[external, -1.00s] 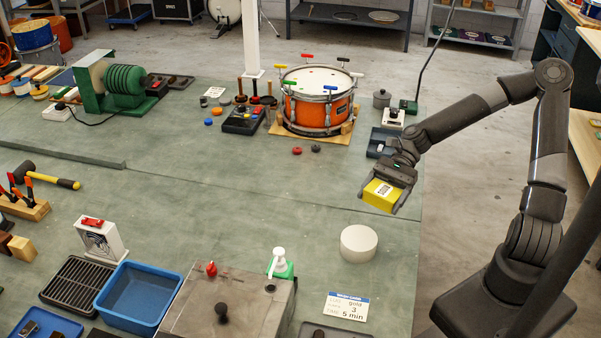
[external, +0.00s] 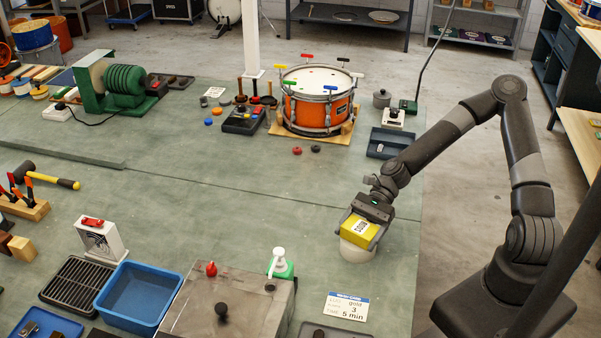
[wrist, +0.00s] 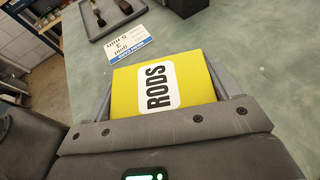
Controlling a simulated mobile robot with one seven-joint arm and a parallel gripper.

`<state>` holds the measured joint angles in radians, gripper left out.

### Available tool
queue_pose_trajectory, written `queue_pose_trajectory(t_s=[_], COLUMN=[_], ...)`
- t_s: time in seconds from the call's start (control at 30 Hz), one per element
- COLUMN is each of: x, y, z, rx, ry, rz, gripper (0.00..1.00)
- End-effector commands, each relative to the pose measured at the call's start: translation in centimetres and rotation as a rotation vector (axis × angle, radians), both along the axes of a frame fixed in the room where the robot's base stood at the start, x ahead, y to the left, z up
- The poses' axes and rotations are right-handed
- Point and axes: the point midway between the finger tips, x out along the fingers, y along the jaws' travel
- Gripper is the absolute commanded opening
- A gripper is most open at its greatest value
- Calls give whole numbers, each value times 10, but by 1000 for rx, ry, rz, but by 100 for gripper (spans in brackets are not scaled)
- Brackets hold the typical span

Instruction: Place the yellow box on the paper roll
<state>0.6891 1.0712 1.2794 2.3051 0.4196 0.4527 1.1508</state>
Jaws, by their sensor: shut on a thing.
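The yellow box (external: 359,231) is held between the fingers of my gripper (external: 362,226), above the paper roll. In the wrist view the yellow box (wrist: 163,85), with a white label reading RODS, sits between the fingers. The white paper roll (external: 356,251) stands upright on the green bench top, and only its lower part shows beneath the box. I cannot tell whether the box touches the roll's top. The roll is hidden in the wrist view.
A small sign (external: 347,308) lies in front of the roll. A metal box with knobs (external: 228,302) and a green-and-white bottle (external: 279,263) stand to the left. The orange drum (external: 318,99) and a blue tray (external: 389,143) are behind. The bench middle (external: 220,215) is clear.

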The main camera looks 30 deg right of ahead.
Motion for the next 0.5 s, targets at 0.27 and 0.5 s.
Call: queue_pose_trajectory(t_s=[0.27,0.5], x=[0,0], y=[0,0], z=[-2,-2], rx=[-1,-1], ry=[-1,-1], rz=[0,0], gripper=[53,98])
